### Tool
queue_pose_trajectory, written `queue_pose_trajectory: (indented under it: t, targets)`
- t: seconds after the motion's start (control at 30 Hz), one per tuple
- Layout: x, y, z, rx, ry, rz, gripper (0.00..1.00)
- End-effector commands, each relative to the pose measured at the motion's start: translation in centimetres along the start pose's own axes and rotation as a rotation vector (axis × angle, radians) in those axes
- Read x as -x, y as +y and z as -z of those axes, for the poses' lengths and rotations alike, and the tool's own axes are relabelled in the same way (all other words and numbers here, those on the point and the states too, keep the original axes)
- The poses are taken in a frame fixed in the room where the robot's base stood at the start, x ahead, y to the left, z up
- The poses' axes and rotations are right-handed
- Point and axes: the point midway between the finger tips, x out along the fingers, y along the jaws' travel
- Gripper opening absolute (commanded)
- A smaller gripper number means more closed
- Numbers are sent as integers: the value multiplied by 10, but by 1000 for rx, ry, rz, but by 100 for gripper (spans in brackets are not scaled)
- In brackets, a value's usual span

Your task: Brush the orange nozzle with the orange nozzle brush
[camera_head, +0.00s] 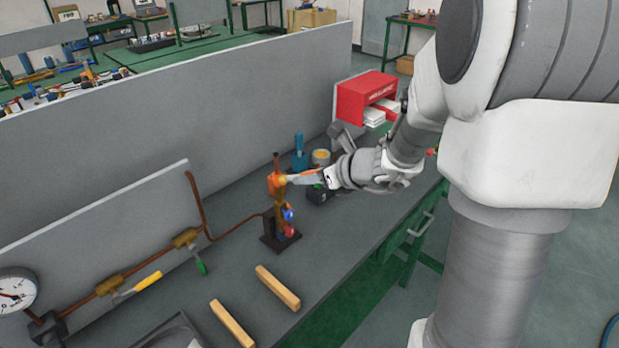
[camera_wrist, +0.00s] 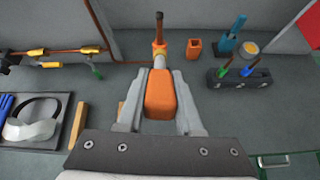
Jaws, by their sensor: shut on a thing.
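My gripper (camera_head: 318,178) is shut on the orange nozzle brush, whose orange handle (camera_wrist: 161,97) sits between both fingers in the wrist view. The brush's pale front end (camera_wrist: 159,63) points away from my gripper, at the orange nozzle (camera_head: 275,184). The nozzle is at the top of an upright stand, below a brown rod, and is partly hidden behind the brush in the wrist view (camera_wrist: 158,48). The brush end meets or overlaps the nozzle in both views; I cannot tell whether they touch. Blue (camera_head: 288,214) and red (camera_head: 289,230) parts sit lower on the stand.
A dark holder (camera_wrist: 225,78) with blue and green handles stands to the right. Behind are an orange square piece (camera_wrist: 194,48), a blue bottle-like item (camera_wrist: 228,42) and a yellow-topped tin (camera_wrist: 249,47). Copper piping (camera_head: 238,227) runs left. Two wooden bars (camera_head: 278,287) lie in front.

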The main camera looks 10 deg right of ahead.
Motion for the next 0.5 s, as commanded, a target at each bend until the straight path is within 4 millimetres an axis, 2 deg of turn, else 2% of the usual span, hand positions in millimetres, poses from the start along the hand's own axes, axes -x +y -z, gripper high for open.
queue_pose_trajectory:
  t: [0.03,0.17,0.5]
  targets:
    - [-6,-1,10,-1,7,0,0]
    - [-9,-1,15,-2,7,0,0]
    - [4,1,-2,-2,4,0,0]
